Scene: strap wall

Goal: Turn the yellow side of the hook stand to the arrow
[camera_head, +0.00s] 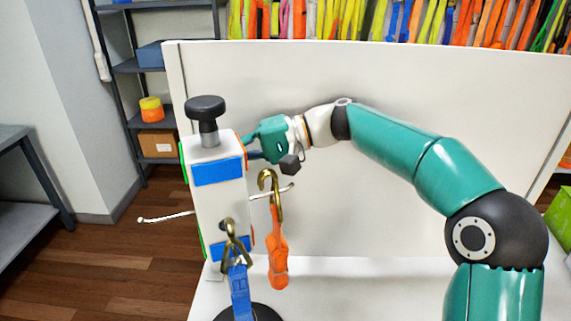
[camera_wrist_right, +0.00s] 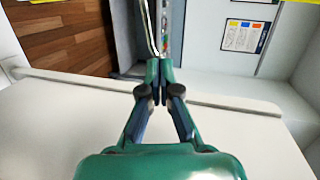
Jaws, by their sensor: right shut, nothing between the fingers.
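The hook stand (camera_head: 215,205) is a white upright box with a black knob (camera_head: 205,107) on top, left of centre in the head view. Its front face has blue patches, green shows along its left edge and orange-red along its right edge. I see no yellow side and no arrow. A blue strap (camera_head: 240,290) hangs by a brass hook at the front, and an orange strap (camera_head: 278,255) hangs by a hook on the right peg. My right gripper (camera_head: 252,147) is shut and empty by the stand's upper right edge; contact is unclear. Its closed fingers show in the wrist view (camera_wrist_right: 158,88). My left gripper is not in view.
A white panel (camera_head: 400,100) stands behind the stand and my right arm. A white peg (camera_head: 166,217) sticks out left of the stand. Shelves (camera_head: 140,66) stand at the back left. The white surface (camera_head: 370,290) right of the stand is clear.

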